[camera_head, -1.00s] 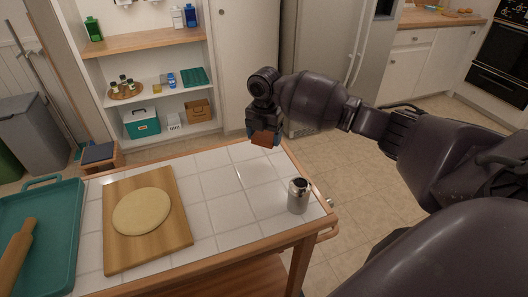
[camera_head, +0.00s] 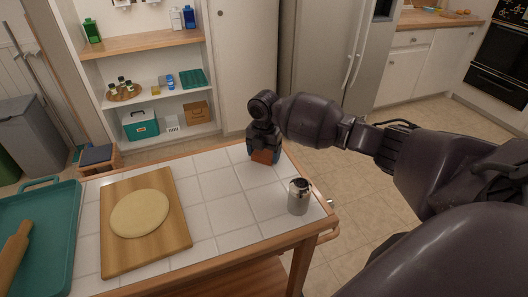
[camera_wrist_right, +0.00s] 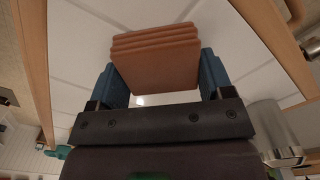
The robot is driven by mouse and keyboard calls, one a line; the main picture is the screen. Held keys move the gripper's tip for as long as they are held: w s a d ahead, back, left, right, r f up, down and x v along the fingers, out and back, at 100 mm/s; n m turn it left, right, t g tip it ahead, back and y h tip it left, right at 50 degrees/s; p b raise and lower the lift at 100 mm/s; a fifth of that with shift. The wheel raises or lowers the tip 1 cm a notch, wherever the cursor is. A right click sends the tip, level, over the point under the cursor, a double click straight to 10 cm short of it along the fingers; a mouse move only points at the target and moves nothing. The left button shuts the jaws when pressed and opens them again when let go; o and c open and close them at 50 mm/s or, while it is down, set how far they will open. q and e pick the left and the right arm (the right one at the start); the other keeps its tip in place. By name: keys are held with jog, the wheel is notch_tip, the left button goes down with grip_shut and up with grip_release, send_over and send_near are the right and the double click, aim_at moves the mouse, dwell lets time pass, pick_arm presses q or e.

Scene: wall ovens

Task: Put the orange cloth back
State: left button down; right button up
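The orange cloth (camera_head: 265,157) is a small folded stack at the far right corner of the tiled cart top (camera_head: 213,187). My right gripper (camera_head: 263,152) is shut on it, pointing down. In the right wrist view the folded cloth (camera_wrist_right: 156,60) sits between the two blue fingers of my right gripper (camera_wrist_right: 160,78), its layers showing at the top edge. The cloth is low over the tiles; I cannot tell whether it touches them. My left gripper is not in view.
A metal canister (camera_head: 299,197) stands on the cart's right side. A wooden board (camera_head: 120,258) with flat dough (camera_head: 140,213) and a teal tray (camera_head: 62,225) with a rolling pin (camera_head: 14,258) are to the left. Bare tiles lie between board and canister. Shelves (camera_head: 150,92) stand behind.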

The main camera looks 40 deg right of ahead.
aim_at(264, 153)
jog(key=o, duration=0.5)
jog(key=shift+c, duration=0.2)
pick_arm(q)
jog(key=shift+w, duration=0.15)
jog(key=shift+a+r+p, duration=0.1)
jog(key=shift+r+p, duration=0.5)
jog(key=shift+p, duration=0.15)
pick_arm(e)
notch_tip(264, 153, up, 12)
jog(key=shift+r, duration=0.15)
